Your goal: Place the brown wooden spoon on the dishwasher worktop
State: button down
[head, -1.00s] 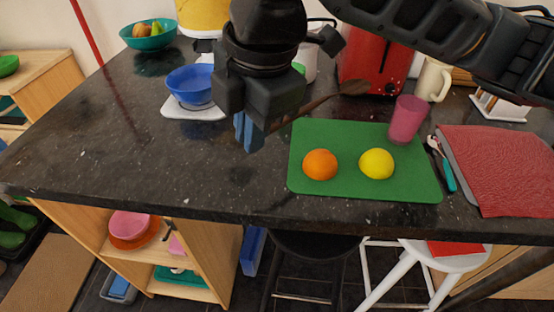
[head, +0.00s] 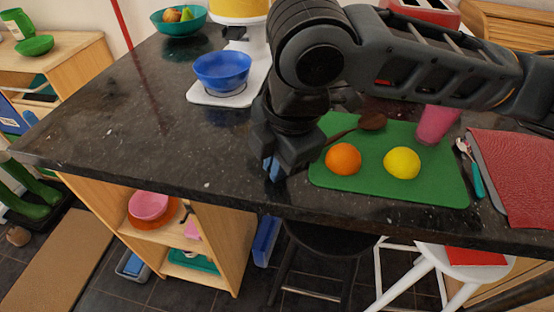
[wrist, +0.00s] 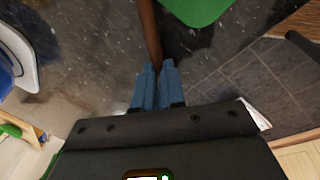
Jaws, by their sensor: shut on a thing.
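My gripper (head: 272,168) is shut on the handle of the brown wooden spoon (head: 372,121), left of the green cutting board. The spoon's bowl end points right, over the back of the board. My arm hides part of the handle in the head view. In the wrist view the spoon handle (wrist: 150,30) runs from between the blue fingertips (wrist: 151,84) to the top edge. The dark granite worktop (head: 130,110) lies below my gripper. I cannot tell the exact gap between spoon and surface, or which surface is the dishwasher worktop.
The green board (head: 330,179) carries an orange (head: 343,159) and a lemon (head: 402,163). The worktop's left part is clear.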

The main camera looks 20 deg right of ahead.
jog(key=c, duration=1.5)
grip_release()
